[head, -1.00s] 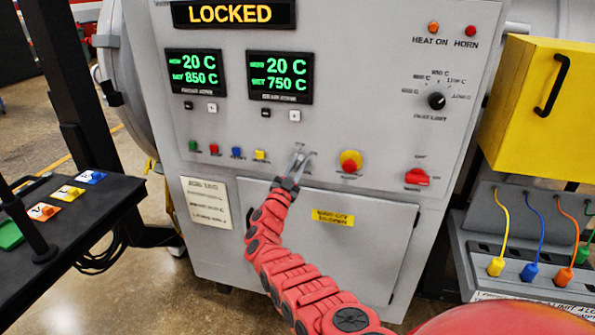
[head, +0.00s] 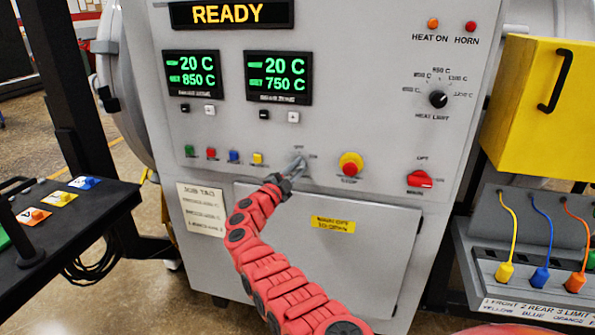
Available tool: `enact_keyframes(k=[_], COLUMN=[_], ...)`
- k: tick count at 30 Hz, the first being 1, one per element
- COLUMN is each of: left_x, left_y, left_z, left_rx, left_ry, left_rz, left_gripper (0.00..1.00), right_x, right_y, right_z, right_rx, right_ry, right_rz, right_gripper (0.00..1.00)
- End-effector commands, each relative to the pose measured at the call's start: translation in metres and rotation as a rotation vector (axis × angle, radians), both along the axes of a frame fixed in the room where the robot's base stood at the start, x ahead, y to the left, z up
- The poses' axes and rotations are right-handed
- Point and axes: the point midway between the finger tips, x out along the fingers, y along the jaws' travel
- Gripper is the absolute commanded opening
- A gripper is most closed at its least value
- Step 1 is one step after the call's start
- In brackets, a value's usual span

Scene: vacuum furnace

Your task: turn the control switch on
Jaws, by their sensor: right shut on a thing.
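The control switch (head: 300,161) is on the grey furnace panel, between the yellow button and the red emergency button. My right gripper (head: 293,170) is at the switch, shut on it, and hides most of it. The switch's exact angle is hard to tell. The display (head: 232,13) above reads READY in yellow. My left gripper is not in view.
A red mushroom button on a yellow collar (head: 351,163) sits close right of the switch. A red selector (head: 419,179) and a black heat limit knob (head: 438,99) are farther right. Small coloured buttons (head: 234,156) line the left. A black cart (head: 75,230) stands at left.

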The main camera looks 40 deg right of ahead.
Motion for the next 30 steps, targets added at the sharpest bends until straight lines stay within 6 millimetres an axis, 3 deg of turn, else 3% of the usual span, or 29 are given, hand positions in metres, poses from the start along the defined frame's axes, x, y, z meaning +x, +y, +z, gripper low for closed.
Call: enact_keyframes(k=[14,15,19,30], left_x=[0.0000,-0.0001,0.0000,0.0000], left_y=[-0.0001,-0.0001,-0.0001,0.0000], left_z=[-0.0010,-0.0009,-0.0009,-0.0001], left_rx=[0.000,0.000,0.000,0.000], left_ry=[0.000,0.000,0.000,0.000], left_rz=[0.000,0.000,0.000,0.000], left_gripper=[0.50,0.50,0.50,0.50], right_x=[0.0001,0.0000,0.0000,-0.0007], right_y=[0.0007,0.0006,0.0004,0.0028], right_z=[-0.0021,-0.0021,-0.0014,-0.0014], right_rx=[0.011,0.011,0.009,0.007], right_ry=[-0.008,-0.008,-0.008,-0.008], right_rz=[0.001,0.001,0.000,0.001], right_gripper=[0.00,0.32,0.55,0.55])
